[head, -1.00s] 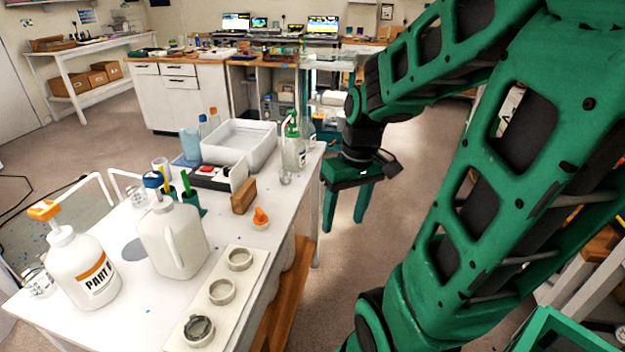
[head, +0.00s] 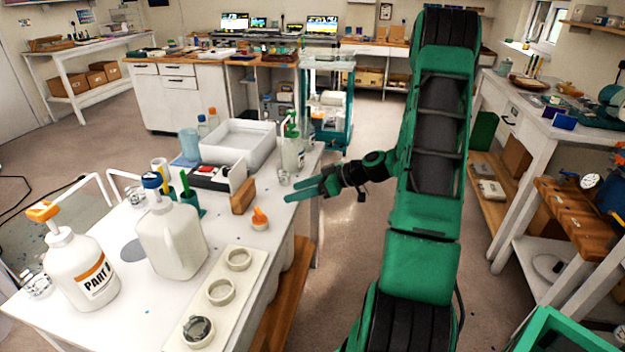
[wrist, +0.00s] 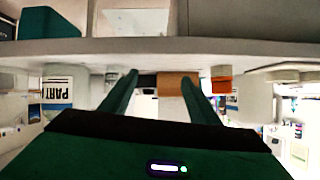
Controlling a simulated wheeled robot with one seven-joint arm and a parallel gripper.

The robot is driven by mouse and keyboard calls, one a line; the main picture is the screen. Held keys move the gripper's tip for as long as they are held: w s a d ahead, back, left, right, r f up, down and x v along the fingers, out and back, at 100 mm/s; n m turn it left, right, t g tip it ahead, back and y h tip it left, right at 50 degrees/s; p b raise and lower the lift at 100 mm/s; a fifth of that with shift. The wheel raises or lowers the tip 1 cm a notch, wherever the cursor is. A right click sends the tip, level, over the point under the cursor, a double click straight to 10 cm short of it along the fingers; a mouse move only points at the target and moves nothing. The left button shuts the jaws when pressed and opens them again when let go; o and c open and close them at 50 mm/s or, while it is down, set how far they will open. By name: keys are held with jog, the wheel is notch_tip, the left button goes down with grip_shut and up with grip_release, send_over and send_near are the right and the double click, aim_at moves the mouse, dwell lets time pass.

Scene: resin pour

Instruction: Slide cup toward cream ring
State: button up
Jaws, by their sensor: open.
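A small clear cup (head: 284,178) stands near the right edge of the white table, in front of a green-topped bottle. Cream rings sit in a row on a pale board at the table's front right: the far ring (head: 240,259), the middle ring (head: 221,291) and the near ring (head: 198,332), which holds a dark-looking cup. My gripper (head: 290,191) is open and points left at the table's right edge, its fingertips close to the clear cup in the picture; I cannot tell whether they touch. In the wrist view the fingers (wrist: 160,78) are apart, with no cup clearly visible between them.
A wooden block (head: 243,196) and an orange-topped small item (head: 260,218) stand between the clear cup and the rings. A white jug (head: 172,242), a PART bottle (head: 82,270) and a white tray (head: 238,146) crowd the table.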

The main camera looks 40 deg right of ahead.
aim_at(284, 175)
jog(key=w+d+t, duration=0.2)
jog(key=d+t, duration=0.3)
jog(key=d, duration=0.2)
jog(key=shift+r+m, duration=0.15)
jog(key=shift+m, duration=0.15)
jog(key=shift+w+d, duration=0.1)
jog(key=shift+w, duration=0.05)
jog(key=x, duration=1)
jog(key=shift+w, duration=0.4)
jog(key=c, duration=1.1)
jog(key=shift+s, duration=0.1)
